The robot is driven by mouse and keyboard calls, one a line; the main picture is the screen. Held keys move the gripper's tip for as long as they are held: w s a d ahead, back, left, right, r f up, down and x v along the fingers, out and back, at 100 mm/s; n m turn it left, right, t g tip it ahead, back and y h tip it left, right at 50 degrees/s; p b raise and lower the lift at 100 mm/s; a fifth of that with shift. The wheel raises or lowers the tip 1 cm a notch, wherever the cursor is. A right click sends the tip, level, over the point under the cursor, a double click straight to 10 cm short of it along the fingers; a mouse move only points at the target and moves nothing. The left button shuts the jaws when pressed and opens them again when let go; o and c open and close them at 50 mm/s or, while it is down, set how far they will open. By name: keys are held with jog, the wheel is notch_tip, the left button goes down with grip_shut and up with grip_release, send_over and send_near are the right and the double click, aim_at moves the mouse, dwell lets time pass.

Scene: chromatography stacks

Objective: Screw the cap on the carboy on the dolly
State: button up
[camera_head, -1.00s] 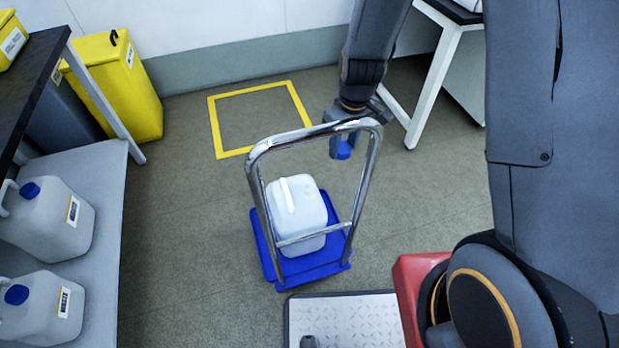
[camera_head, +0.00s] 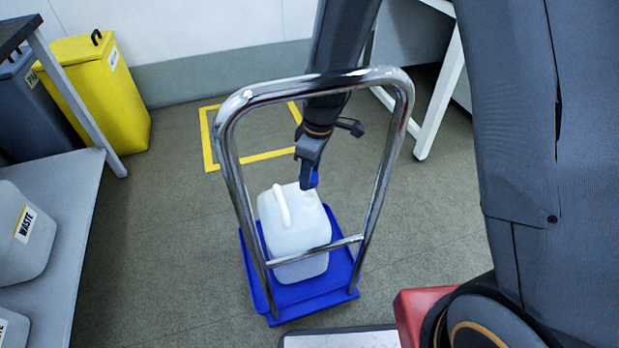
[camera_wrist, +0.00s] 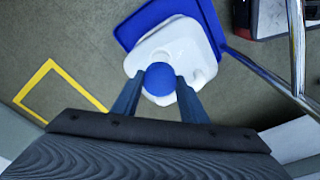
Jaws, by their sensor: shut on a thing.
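The white carboy (camera_head: 293,222) stands upright on the blue dolly (camera_head: 318,300), inside the bend of its chrome handle. It also shows in the wrist view (camera_wrist: 172,42). My gripper (camera_head: 310,180) is shut on the blue cap (camera_wrist: 160,79), which shows as a small blue edge in the head view (camera_head: 314,178). The cap is at the top right of the carboy in the head view and overlaps the carboy in the wrist view. The neck opening is hidden, and I cannot tell whether cap and neck touch.
The chrome handle (camera_head: 232,166) rises in front of my arm. White waste carboys (camera_head: 20,232) stand on a grey shelf (camera_head: 72,225) at left. A yellow bin (camera_head: 98,95) and a yellow floor square (camera_head: 208,140) lie behind.

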aim_at(309, 196)
jog(key=shift+f, duration=0.25)
jog(key=shift+f+b, duration=1.65)
jog(key=shift+f, duration=0.15)
jog(key=shift+f, duration=0.15)
jog(key=shift+f+b, duration=0.35)
jog(key=shift+f+b, duration=0.6)
jog(key=shift+f, duration=0.15)
jog(key=shift+f+b, duration=0.3)
jog(key=shift+f, duration=0.05)
jog(key=shift+f, duration=0.1)
